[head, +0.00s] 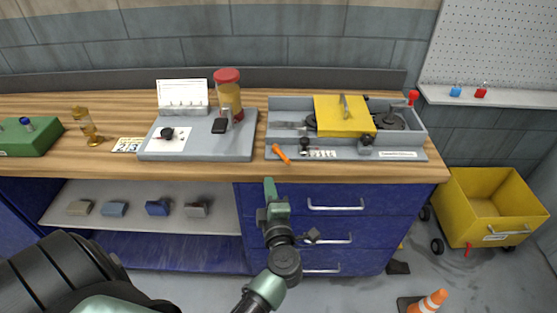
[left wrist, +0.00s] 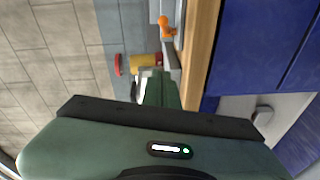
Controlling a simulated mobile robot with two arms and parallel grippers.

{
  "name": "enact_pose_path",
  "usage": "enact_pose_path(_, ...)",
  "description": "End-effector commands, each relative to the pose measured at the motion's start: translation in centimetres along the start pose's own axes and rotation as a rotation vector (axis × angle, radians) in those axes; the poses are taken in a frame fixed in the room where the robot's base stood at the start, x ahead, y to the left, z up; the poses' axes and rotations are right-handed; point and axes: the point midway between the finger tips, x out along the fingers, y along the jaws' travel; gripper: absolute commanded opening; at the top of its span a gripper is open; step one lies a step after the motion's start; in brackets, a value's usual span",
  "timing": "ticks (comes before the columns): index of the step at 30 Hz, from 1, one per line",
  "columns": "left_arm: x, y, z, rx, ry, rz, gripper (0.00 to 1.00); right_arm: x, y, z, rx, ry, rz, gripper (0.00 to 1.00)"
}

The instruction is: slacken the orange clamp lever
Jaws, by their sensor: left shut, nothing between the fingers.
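The orange clamp lever (head: 281,153) sits at the front left corner of the grey tray fixture (head: 400,154), on the front part of the worktop. It slants down to the right, toward the table's front edge. In the left wrist view the orange lever (left wrist: 166,27) shows at the top, beyond the fingers. My left gripper (head: 269,188) is shut and empty, in front of the table edge and just below the lever in the picture, apart from it. Its green fingers (left wrist: 162,90) also show in the left wrist view. My right gripper is not in view.
A grey board (head: 200,153) with a black knob and a red-lidded jar (head: 229,95) stand left of the fixture. A yellow plate (head: 342,115) lies across the tray. Blue drawers (head: 315,225) with bar handles are below. A yellow cart (head: 495,205) stands right.

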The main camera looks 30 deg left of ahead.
Motion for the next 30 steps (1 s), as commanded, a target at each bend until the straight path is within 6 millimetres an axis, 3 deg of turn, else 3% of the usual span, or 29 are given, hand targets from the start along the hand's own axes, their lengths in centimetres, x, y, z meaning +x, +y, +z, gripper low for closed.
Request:
enact_pose_path(13, 9.3, 0.4, 0.0, 0.005, 0.000, 0.006, 0.00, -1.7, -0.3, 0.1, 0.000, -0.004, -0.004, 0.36)
enact_pose_path(15, 9.3, 0.2, 1.5, 0.004, -0.003, 0.003, 0.00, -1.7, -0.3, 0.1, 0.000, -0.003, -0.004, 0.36)
enact_pose_path(21, 9.7, 0.2, 3.5, 0.004, -0.002, 0.003, 0.00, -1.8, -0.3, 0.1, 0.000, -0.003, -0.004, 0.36)
enact_pose_path(30, 9.8, 0.1, 4.0, 0.005, -0.002, 0.003, 0.00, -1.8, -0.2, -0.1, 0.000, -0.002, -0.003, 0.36)
